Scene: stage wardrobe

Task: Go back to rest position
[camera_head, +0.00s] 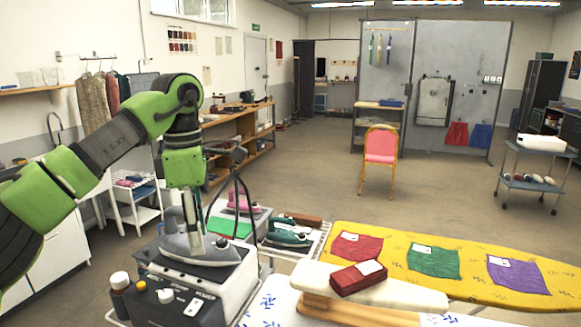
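My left arm comes in from the left. My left gripper (194,236) points down at a grey iron (208,254). The iron rests on a steam station (174,295) at the bottom left. The fingers are at the iron's handle and overlap it in the picture. I cannot tell whether they are closed on it or apart. My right gripper is out of view.
A yellow ironing board (390,243) carries red, green and purple cloths. A sleeve board (395,294) with a folded red cloth (358,277) stands in front. Another iron (289,232) sits behind the station. A pink chair (381,147) stands on open floor beyond.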

